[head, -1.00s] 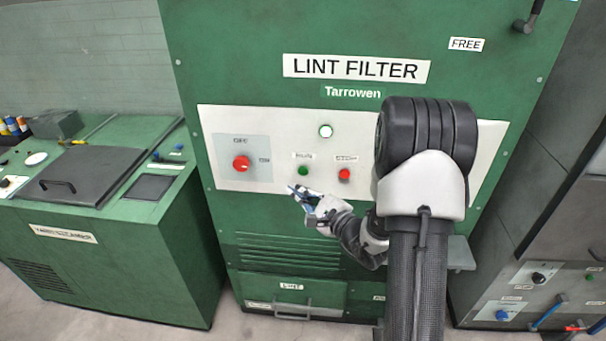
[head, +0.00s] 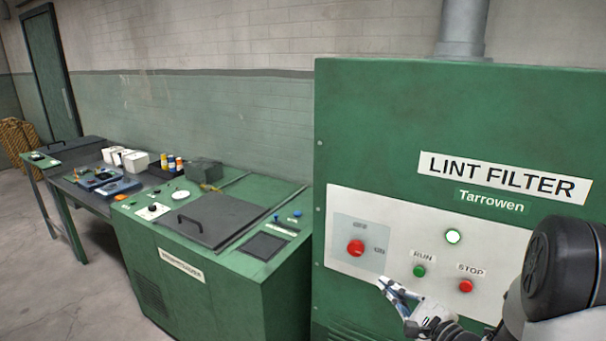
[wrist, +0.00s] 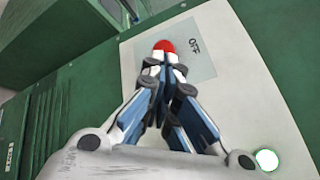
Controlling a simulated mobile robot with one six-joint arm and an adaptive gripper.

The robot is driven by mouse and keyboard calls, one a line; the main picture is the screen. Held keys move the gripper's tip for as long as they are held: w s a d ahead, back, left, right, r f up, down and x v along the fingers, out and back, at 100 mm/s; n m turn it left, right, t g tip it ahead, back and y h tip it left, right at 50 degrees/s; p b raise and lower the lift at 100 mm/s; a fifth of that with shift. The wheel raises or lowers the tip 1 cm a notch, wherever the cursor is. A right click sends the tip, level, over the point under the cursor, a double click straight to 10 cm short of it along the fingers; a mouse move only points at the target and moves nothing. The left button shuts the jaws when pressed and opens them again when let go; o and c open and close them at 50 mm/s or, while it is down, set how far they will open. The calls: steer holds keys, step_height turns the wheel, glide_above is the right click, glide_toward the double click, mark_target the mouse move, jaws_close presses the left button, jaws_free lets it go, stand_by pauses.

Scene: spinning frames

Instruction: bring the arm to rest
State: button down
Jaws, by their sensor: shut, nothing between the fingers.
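My gripper (head: 400,291) is in front of the white control panel of the green lint filter cabinet (head: 380,120), below and to the right of the red rotary knob (head: 356,247). In the wrist view my gripper (wrist: 160,62) has its blue and white fingers together, with nothing between them. The red knob (wrist: 164,46) shows just past the fingertips there; whether they touch it I cannot tell. My arm bends at the lower right of the head view.
A green RUN button (head: 419,271), a red STOP button (head: 465,286) and a lit white lamp (head: 453,236) are on the panel. A lower green machine (head: 220,290) stands to the left, with a bench (head: 66,186) beyond it. Floor is free at lower left.

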steer(key=s+a+r+n+g+y, duration=0.3)
steer(key=s+a+n+g, duration=0.15)
steer(key=a, duration=0.35)
steer(key=s+a+r+n+g+y, duration=0.3)
steer(key=s+a+r+n, duration=0.15)
steer(key=a, duration=0.45)
steer(key=s+a+f+n+g+h, duration=0.1)
steer(key=s+a+n+g+h, duration=0.15)
steer(key=s, duration=0.45)
steer(key=s+a+n+g+h, duration=0.1)
steer(key=s+a+n+g, duration=0.2)
steer(key=s, duration=0.4)
steer(key=s+d+n+t+h, duration=0.1)
steer(key=s+d+n+h, duration=0.2)
steer(key=d, duration=0.3)
steer(key=s+d+r+n+t+h, duration=0.1)
steer(key=s+d+n+h, duration=0.2)
steer(key=s+d+h, duration=0.2)
steer(key=shift+s+d+n+h, duration=0.3)
steer(key=shift+d+h, duration=0.25)
steer(key=shift+d, duration=0.25)
